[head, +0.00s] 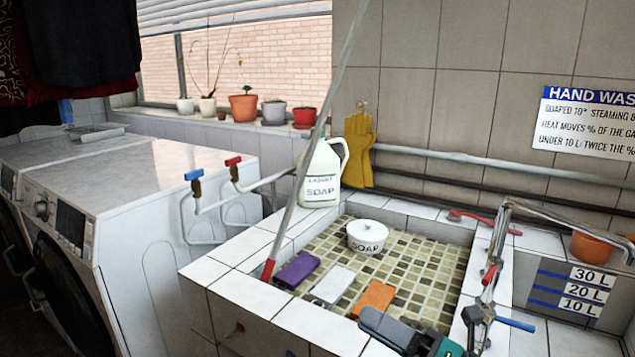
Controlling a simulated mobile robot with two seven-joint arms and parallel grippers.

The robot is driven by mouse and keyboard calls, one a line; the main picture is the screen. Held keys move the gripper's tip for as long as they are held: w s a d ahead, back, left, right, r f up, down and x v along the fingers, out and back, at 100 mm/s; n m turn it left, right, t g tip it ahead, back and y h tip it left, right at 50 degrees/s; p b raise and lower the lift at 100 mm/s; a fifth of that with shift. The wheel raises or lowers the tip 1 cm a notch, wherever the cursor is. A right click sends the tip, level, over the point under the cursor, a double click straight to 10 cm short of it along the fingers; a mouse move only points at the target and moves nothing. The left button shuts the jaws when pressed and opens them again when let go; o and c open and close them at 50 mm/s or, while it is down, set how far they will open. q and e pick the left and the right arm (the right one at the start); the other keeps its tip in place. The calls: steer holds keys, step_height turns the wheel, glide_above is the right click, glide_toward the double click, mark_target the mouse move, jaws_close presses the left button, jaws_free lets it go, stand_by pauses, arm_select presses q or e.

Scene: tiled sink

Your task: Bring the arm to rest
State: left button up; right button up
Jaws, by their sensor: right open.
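My right gripper (395,331) shows at the bottom of the head view, right of centre, over the front edge of the tiled sink (238,290). It is dark, with a green part at its lower right. It is open, and I see nothing held in it. Its lower part is cut off by the picture edge. An orange block (373,298) lies just beyond it in the basin. My left gripper is not in view.
A white soap pot (367,237), a purple block (297,270) and a white block (333,285) are in the basin. A soap jug (320,180) stands at the back corner. Metal taps (490,280) rise at right. A red-tipped pole (295,185) leans at left.

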steer(key=s+d+f+m+h, duration=0.3)
steer(key=s+f+m+h, duration=0.2)
steer(key=f+m, duration=0.3)
steer(key=s+d+f+m+h, duration=0.3)
steer(key=s+f+m+h, duration=0.2)
steer(key=f+m, duration=0.4)
steer(key=s+d+f+m+h, duration=0.3)
steer(key=f+m, duration=0.6)
steer(key=m, duration=0.8)
steer(key=s+h, duration=0.2)
steer(key=h, duration=0.1)
steer(key=shift+f, duration=0.25)
steer(key=shift+w, duration=0.1)
